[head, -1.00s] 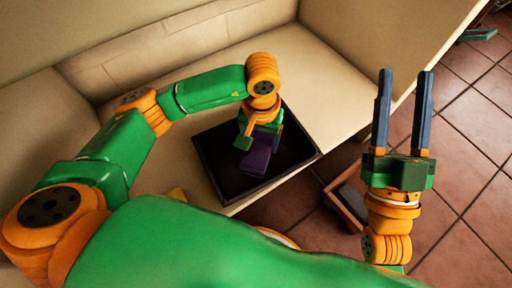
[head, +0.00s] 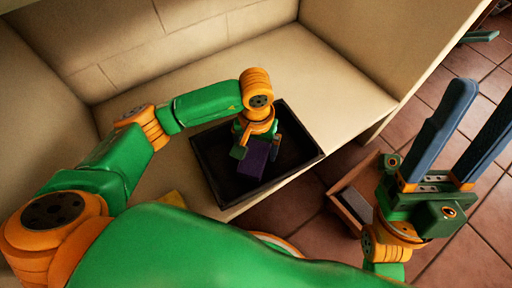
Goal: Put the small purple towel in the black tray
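The black tray (head: 297,130) lies on the pale ledge, in the middle of the head view. The small purple towel (head: 254,158) is a folded block over the tray's floor. My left gripper (head: 257,152) points down inside the tray outline, with its fingers spread on either side of the towel. It looks open. Whether the fingers touch the towel, and whether the towel rests fully on the tray floor, is hard to see. My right gripper (head: 482,128) is open and empty at the right, with its dark fingers pointing up, away from the tray.
A wooden box (head: 346,210) stands on the tiled floor below the ledge, partly behind my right gripper. A yellow object (head: 173,199) lies left of the tray, partly hidden by my body. The pale ledge (head: 335,83) is clear behind and right of the tray.

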